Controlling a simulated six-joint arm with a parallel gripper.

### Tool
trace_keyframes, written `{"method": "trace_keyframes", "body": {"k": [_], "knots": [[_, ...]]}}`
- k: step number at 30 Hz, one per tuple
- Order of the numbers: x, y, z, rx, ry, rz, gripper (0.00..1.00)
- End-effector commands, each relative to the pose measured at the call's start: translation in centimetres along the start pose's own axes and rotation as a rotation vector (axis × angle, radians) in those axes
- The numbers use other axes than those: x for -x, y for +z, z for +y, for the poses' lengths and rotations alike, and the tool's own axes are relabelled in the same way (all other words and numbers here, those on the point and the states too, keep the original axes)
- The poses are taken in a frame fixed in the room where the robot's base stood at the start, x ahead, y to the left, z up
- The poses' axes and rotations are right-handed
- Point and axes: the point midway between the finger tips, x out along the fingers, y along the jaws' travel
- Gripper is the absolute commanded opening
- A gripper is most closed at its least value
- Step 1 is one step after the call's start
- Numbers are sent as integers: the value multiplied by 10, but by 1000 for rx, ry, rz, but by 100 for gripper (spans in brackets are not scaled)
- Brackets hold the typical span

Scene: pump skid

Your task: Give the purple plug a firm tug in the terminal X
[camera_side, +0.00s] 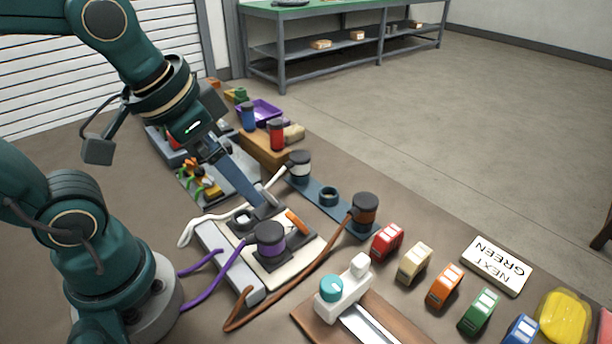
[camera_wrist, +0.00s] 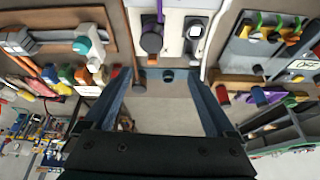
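The purple plug (camera_side: 270,240), with a dark cap, sits upright on a dark square mount on a cream panel (camera_side: 305,250). A purple cable (camera_side: 215,283) runs from it toward the lower left. In the wrist view the purple plug (camera_wrist: 152,42) is at the top centre, beyond the fingertips. My gripper (camera_side: 262,203) is above the panel, behind the purple plug, close to an empty-looking dark socket (camera_side: 241,219). In the wrist view my gripper (camera_wrist: 158,76) is open, with its fingers wide apart and nothing between them. I cannot read any terminal letter.
A blue rack (camera_side: 343,216) holds a white plug (camera_side: 299,168), an empty ring (camera_side: 329,196) and a brown plug (camera_side: 364,210). A brown cable (camera_side: 300,280) crosses the panel's front. A teal-knobbed valve (camera_side: 331,289), coloured blocks (camera_side: 445,285) and a sign (camera_side: 497,265) lie right.

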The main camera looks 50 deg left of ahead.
Motion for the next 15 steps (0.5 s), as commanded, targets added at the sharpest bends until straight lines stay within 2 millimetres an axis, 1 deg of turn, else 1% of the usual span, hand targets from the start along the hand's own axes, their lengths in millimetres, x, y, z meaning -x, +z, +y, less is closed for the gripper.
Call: {"method": "trace_keyframes", "body": {"k": [3, 7, 12, 15], "knots": [[-18, -9, 3, -42, 14, -107, 90], [-40, -14, 7, -79, 29, -215, 90], [-66, -12, 13, -112, 43, -336, 90], [-77, -7, 15, -119, 47, -384, 90]]}}
